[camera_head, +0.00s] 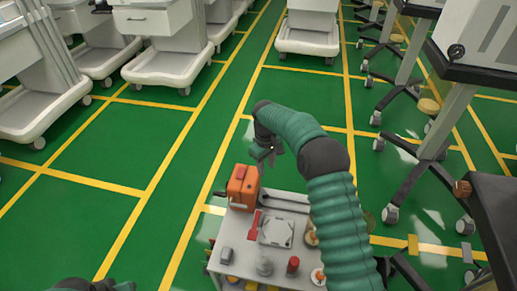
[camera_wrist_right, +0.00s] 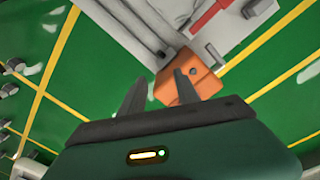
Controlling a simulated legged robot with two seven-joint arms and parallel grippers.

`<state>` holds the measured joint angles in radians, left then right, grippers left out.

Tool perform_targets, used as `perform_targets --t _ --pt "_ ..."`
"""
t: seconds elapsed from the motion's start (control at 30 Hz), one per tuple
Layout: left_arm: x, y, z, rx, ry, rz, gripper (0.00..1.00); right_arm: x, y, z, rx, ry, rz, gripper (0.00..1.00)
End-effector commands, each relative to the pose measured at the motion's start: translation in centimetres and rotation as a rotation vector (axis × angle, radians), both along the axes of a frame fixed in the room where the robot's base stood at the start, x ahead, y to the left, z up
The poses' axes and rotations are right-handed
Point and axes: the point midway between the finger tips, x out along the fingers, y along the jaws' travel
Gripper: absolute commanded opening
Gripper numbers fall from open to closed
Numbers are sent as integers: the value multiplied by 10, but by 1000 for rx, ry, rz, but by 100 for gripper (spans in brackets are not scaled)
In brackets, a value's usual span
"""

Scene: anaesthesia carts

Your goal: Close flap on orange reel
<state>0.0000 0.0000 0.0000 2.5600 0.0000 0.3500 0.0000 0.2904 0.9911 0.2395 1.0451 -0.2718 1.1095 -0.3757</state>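The orange reel (camera_head: 243,187) stands upright at the far left corner of a small grey cart top. In the right wrist view, the orange reel (camera_wrist_right: 207,78) is just beyond the right-hand finger and partly hidden by it. I cannot clearly make out the flap or its position. My right gripper (camera_head: 270,158) is above and slightly right of the reel, apart from it. In the right wrist view, its fingers (camera_wrist_right: 160,88) are spread with nothing between them. Only a dark part of my left arm's end (camera_head: 95,286) shows at the bottom left edge; its fingers cannot be made out.
The cart top (camera_head: 235,243) also carries a red tool (camera_head: 254,225), a pale square plate (camera_head: 276,231), a red cylinder (camera_head: 293,265) and several small items. White carts (camera_head: 165,65) stand at the back left, wheeled stands at the right. Green floor around the cart is clear.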

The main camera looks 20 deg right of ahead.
Motion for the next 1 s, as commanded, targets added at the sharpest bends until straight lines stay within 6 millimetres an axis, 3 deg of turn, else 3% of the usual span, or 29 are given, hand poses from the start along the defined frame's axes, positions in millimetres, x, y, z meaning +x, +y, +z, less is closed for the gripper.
perform_targets --t 0.03,0.13,0.5,0.7,1.0 --pt "0 0 10 0 0 0 23 1 0 18 -1 -3 0 38" --pt "0 0 24 0 0 0 23 -2 5 44 -2 -5 3 38" --pt "0 0 79 0 0 0 23 -37 44 114 0 -48 -18 38" --pt "0 0 93 0 0 0 23 -51 53 131 1 -63 -33 38" --pt "0 0 93 0 0 0 23 -54 55 132 3 -66 -37 38"
